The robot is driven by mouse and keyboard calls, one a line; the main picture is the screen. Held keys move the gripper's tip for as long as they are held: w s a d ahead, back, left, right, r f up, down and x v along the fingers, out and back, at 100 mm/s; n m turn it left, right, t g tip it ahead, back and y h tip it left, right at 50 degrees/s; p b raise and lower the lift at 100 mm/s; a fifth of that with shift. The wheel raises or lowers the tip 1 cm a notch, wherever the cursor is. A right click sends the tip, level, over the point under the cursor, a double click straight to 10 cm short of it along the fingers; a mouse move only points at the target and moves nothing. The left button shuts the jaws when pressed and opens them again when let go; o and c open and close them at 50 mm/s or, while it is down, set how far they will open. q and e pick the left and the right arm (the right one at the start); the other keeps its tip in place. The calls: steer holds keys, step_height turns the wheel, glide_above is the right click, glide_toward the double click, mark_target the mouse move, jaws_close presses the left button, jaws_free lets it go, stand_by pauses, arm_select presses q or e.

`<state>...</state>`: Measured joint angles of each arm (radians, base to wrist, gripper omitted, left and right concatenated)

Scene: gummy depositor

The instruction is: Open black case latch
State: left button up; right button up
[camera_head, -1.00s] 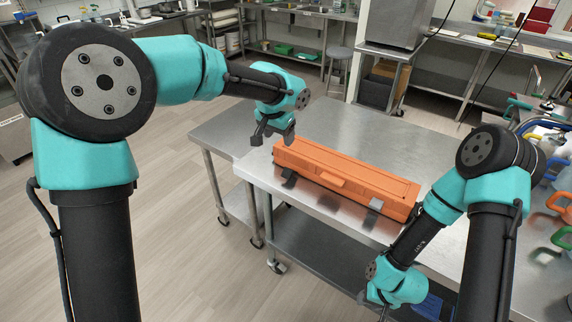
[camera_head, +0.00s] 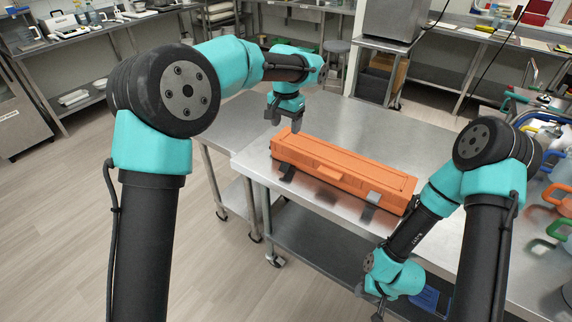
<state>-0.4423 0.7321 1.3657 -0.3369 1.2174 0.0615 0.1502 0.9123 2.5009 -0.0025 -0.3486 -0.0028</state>
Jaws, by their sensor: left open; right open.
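A long orange case (camera_head: 340,172) with its lid down lies on the steel table, an orange handle on its front side. I see no black case. A dark latch (camera_head: 287,173) sits at the front left of the case and a greyer latch (camera_head: 371,207) at the front right; I cannot tell whether either is fastened. My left gripper (camera_head: 284,124) is open and empty, pointing down just above the case's far-left end. My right gripper (camera_head: 376,307) is open, low in front of the table edge, below the right latch and apart from it; its fingertips are hard to make out.
The steel table (camera_head: 400,135) is clear behind the case. A lower shelf (camera_head: 320,235) runs beneath it, with a blue item (camera_head: 430,300) near my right gripper. Colourful tools and containers crowd the right edge. A stool (camera_head: 336,60) stands behind.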

mark_target(284, 167)
arm_select(q)
step_height(284, 167, down, 17)
steer(key=shift+r, duration=0.15)
stand_by(0.5)
steer(key=c, duration=0.9)
steer(key=shift+s+a+f+t+h, duration=0.15)
steer(key=shift+f+t+h, duration=0.15)
steer(key=shift+t, duration=0.3)
steer(key=shift+s+a+f+t+h, duration=0.15)
steer(key=shift+t+h, duration=0.25)
steer(key=shift+t, duration=0.2)
steer(key=shift+s+d+f+t, duration=0.1)
steer(key=shift+f+t, duration=0.1)
steer(key=shift+t, duration=0.1)
